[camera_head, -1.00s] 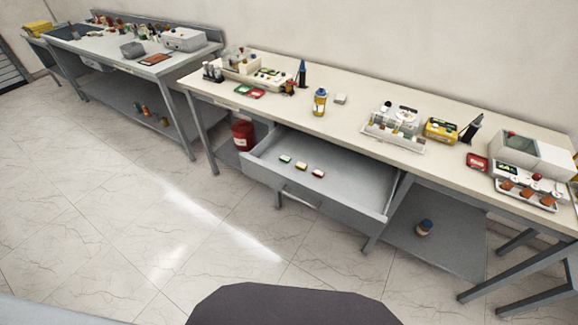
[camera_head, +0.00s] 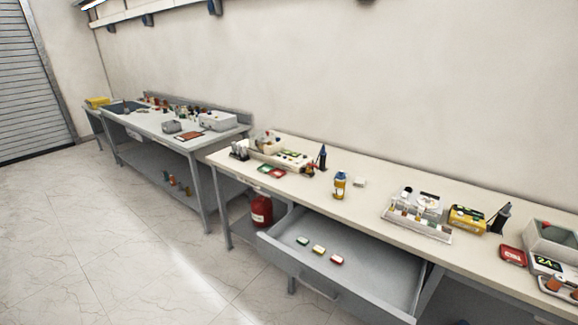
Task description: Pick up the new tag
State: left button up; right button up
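Three small tag-like pieces lie in a row in the open grey drawer (camera_head: 375,275): a green one (camera_head: 303,241), a yellow one (camera_head: 319,250) and a red one (camera_head: 337,260). A green and red flat piece (camera_head: 271,171) lies on the workbench top above the drawer. A red tag-like piece (camera_head: 513,255) lies further right on the bench. I cannot tell which of these is the new tag. Neither of my grippers is in view.
The long workbench (camera_head: 300,190) carries a yellow bottle (camera_head: 340,186), a clear tray of vials (camera_head: 415,222) and a yellow box (camera_head: 467,219). A red container (camera_head: 262,211) stands beneath it. Another bench (camera_head: 150,121) stands at left. The tiled floor (camera_head: 90,240) is clear.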

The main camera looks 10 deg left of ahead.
aim_at(301, 240)
jog(key=i+j, duration=0.2)
jog(key=i+j+z, duration=0.1)
jog(key=j, duration=0.35)
jog(key=i+j, duration=0.25)
jog(key=i+j+z, duration=0.1)
jog(key=j, duration=0.3)
jog(key=i+j, duration=0.3)
jog(key=i+j+z, duration=0.1)
jog(key=j, duration=0.3)
jog(key=i+j, duration=0.2)
jog(key=j, duration=0.2)
